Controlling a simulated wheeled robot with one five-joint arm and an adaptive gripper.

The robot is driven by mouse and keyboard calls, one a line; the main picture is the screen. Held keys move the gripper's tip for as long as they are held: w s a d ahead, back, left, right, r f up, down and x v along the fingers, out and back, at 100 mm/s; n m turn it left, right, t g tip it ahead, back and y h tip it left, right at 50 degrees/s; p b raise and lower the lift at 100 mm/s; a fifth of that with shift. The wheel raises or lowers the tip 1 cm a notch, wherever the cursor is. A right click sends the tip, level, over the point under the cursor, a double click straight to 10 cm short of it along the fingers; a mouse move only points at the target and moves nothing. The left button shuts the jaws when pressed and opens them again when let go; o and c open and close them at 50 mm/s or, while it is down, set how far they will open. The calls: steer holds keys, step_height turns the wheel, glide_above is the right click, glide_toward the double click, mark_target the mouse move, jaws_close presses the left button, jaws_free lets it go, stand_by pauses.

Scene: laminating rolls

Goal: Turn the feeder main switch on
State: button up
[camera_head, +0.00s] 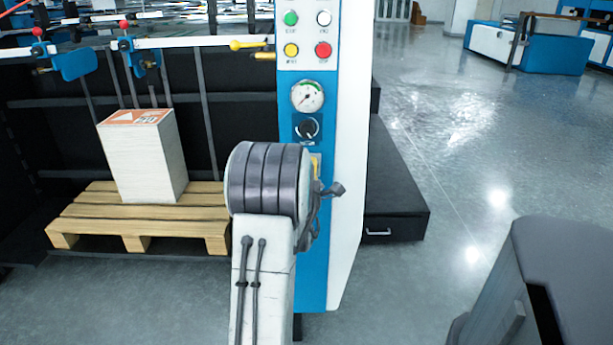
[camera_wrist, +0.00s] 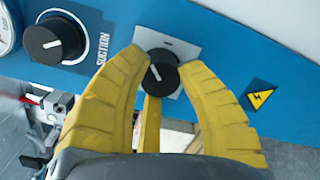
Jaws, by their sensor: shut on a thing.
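The feeder main switch (camera_wrist: 166,78) is a small black rotary knob on a light grey plate (camera_wrist: 184,47) set in the blue panel, in the wrist view. A short white line shows on the knob's face, and a small dark mark is on the plate above it. My gripper (camera_wrist: 158,66) has ribbed yellow fingers, one on each side of the knob, and is shut on it. In the head view my arm hides the switch and most of my gripper.
A larger black SUCTION knob (camera_wrist: 56,40) is left of the switch, beside a gauge (camera_wrist: 7,28). A yellow warning label (camera_wrist: 261,95) is on the right. The head view shows push buttons (camera_head: 307,34) above, a pallet (camera_head: 85,214) with stacked paper (camera_head: 145,160) left, and open floor right.

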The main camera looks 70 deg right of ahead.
steer(key=b, duration=0.4)
steer(key=shift+f+m+b, duration=0.25)
steer(key=shift+m+b, duration=0.1)
steer(key=shift+m, duration=0.05)
steer(key=m+b, duration=0.1)
steer(key=b, duration=0.3)
steer(key=shift+r+m+b, duration=0.15)
steer(key=shift+m+b, duration=0.15)
steer(key=shift+b, duration=0.8)
steer(key=shift+r+m+b, duration=0.15)
steer(key=shift+m+b, duration=0.45)
steer(key=shift+b, duration=0.35)
steer(key=m+b, duration=0.1)
steer(key=b, duration=0.2)
steer(key=shift+m, duration=0.3)
steer(key=shift+r+m+y+b, duration=0.2)
steer(key=shift+m+y+b, duration=0.1)
steer(key=shift+b, duration=0.15)
